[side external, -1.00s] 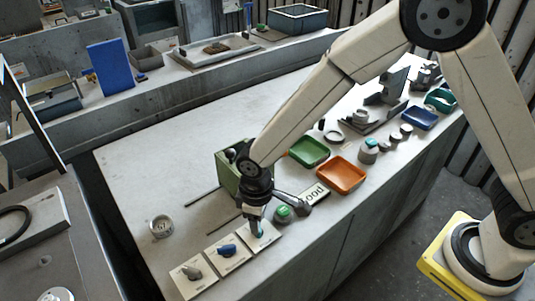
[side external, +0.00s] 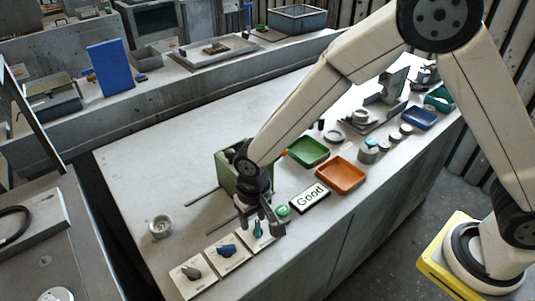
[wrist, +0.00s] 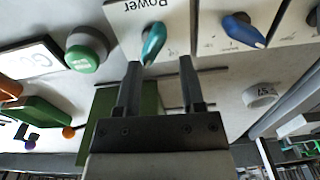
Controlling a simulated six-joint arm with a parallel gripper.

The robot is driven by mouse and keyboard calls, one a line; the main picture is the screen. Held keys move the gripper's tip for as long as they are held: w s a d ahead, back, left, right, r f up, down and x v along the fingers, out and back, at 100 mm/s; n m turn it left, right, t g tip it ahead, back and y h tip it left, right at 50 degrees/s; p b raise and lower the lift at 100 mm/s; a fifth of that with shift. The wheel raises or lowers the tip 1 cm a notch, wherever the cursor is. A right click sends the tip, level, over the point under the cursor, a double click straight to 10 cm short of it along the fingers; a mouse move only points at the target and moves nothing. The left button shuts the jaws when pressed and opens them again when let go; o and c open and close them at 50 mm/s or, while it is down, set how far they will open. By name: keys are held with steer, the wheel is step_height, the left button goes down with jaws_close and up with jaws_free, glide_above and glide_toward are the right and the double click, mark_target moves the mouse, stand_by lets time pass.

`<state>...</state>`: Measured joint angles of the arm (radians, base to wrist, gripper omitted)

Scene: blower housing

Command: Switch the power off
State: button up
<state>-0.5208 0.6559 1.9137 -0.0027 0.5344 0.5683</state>
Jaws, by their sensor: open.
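The teal power knob (side external: 258,229) stands on a pale plate at the right end of a row of three knobs. In the wrist view the knob (wrist: 153,43) lies just past my fingertips, nearer the left finger, slanted on its plate marked "Power" (wrist: 178,14). My gripper (side external: 267,229) is low beside the knob. Its fingers (wrist: 160,62) are apart with nothing between them. I cannot tell whether a finger touches the knob.
A blue knob (side external: 227,250) and a grey knob (side external: 192,273) stand to the left. A green button (side external: 283,210) and a "Good" sign (side external: 310,196) are close on the right. A green box (side external: 228,170) stands behind the gripper. Orange (side external: 341,174) and green trays (side external: 308,152) lie farther right.

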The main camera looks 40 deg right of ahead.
steer(key=m, duration=0.1)
steer(key=s+f+m, duration=0.1)
steer(key=m, duration=0.2)
steer(key=shift+s+d+f+m+g, duration=0.2)
steer(key=shift+d+f+m+g, duration=0.05)
steer(key=shift+d+m+g, duration=0.05)
steer(key=shift+w+m, duration=0.1)
steer(key=shift+m, duration=0.9)
steer(key=shift+w+a+f, duration=0.1)
steer(key=shift+f, duration=0.45)
steer(key=shift+c, duration=0.2)
jaws_close()
